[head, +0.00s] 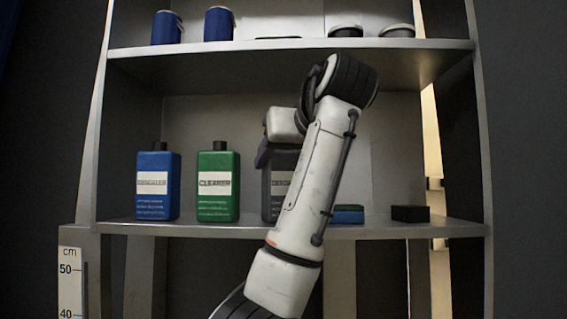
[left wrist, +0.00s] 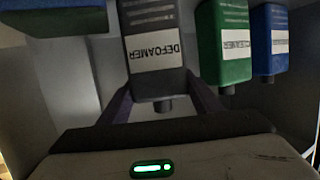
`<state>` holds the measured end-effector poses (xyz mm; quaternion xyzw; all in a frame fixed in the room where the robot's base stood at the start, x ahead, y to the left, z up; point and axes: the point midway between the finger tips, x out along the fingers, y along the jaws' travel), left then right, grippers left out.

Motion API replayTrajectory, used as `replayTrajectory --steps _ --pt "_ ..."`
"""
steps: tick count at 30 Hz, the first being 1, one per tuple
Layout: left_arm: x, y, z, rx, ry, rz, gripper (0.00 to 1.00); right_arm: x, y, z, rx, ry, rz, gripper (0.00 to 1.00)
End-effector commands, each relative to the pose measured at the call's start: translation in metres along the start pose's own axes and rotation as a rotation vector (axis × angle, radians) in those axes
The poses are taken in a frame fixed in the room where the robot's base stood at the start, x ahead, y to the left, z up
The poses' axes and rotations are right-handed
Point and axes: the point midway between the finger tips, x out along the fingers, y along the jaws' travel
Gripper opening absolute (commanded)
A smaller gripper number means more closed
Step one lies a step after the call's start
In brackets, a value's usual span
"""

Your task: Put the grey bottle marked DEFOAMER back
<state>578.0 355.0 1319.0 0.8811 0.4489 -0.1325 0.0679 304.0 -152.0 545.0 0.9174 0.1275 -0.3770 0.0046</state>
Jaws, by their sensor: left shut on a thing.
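The grey DEFOAMER bottle (head: 279,185) is at the middle shelf, right of the green bottle, partly hidden behind my left arm. Its base looks level with the neighbouring bottles' bases, but I cannot tell whether it rests on the shelf. My left gripper (head: 264,152) is at the bottle's top, mostly hidden by its own arm. In the left wrist view, which is upside down, the DEFOAMER bottle (left wrist: 154,52) is between the two fingers of the left gripper (left wrist: 160,90), which is shut on it. My right gripper is in no view.
A green CLEANER bottle (head: 218,184) and a blue bottle (head: 158,184) stand to the left on the middle shelf (head: 400,230). A blue-green sponge-like block (head: 348,214) and a dark block (head: 410,213) lie to the right. The upper shelf (head: 420,45) is overhead.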

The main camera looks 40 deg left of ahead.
Motion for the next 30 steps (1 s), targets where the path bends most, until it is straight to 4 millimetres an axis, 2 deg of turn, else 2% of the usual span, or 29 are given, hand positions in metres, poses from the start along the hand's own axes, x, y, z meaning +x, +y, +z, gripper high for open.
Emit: replayTrajectory --steps 1,2,5,13,17,20,30 --pt "-0.001 0.0 -0.001 0.0 0.002 0.0 0.18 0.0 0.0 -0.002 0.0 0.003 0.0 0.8" --pt "0.001 0.0 0.001 0.002 -0.003 -0.001 0.62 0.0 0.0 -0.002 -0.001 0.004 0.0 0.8" --pt "0.001 0.0 0.001 0.002 -0.003 0.0 0.77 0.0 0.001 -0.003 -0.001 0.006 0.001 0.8" --pt "0.0 0.0 0.0 0.001 -0.002 0.0 0.77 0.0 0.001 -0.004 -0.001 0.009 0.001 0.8" --pt "-0.009 0.001 -0.001 0.001 0.001 0.002 0.77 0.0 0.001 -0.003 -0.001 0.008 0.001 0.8" --pt "-0.024 0.001 -0.001 0.0 0.001 0.004 0.77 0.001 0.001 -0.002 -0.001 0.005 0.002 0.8" --pt "-0.095 0.002 0.001 0.001 -0.001 0.007 0.77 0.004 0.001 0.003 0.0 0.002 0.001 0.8"
